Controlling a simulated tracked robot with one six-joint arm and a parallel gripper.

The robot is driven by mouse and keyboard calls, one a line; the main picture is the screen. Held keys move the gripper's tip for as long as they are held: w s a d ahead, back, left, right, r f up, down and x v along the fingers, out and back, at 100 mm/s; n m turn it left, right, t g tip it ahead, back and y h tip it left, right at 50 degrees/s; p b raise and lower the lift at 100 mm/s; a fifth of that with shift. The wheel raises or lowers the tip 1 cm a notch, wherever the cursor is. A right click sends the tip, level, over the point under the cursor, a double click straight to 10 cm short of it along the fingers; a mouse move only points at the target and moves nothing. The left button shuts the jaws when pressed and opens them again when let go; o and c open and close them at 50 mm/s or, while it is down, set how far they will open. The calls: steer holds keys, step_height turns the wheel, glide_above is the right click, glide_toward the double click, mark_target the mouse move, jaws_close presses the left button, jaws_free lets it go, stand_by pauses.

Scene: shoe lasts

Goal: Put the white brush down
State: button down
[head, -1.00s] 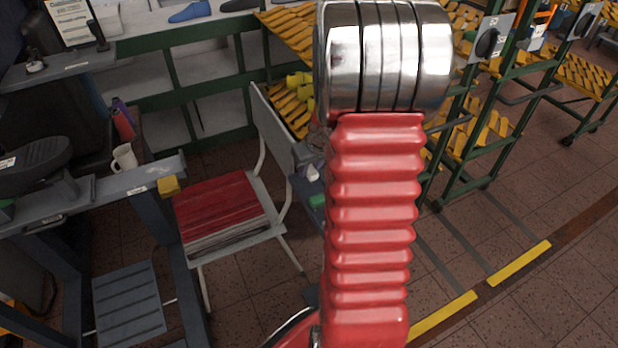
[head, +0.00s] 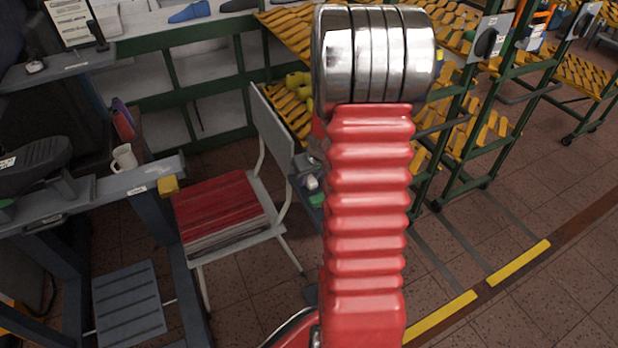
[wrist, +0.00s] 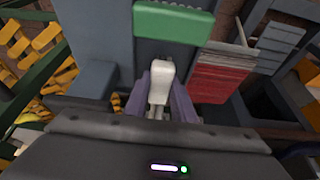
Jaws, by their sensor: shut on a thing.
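The white brush (wrist: 159,80) shows in the wrist view as a pale upright block between my gripper's (wrist: 158,100) two purple-grey fingers. My gripper is shut on it. In the head view, my red arm hides most of the gripper. A small white thing (head: 312,183) shows left of the arm, probably the brush, over a grey-blue surface. I cannot tell whether the brush touches that surface.
A green object (wrist: 173,20) lies just beyond the brush. A chair (head: 225,215) with a red seat stands to the left. A bench (head: 105,190) holds a white mug (head: 124,158). Green racks (head: 470,150) with yellow slats stand right. Floor is clear at lower right.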

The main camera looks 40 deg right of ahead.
steer(key=shift+s+a+f, duration=0.1)
steer(key=shift+s+f, duration=0.05)
steer(key=shift+f, duration=0.3)
steer(key=c, duration=1.7)
jaws_free()
steer(key=shift+o, duration=1.1)
steer(key=shift+r, duration=0.1)
steer(key=shift+s+r, duration=0.1)
steer(key=shift+r, duration=0.45)
steer(key=v, duration=1.1)
steer(key=shift+r, duration=0.35)
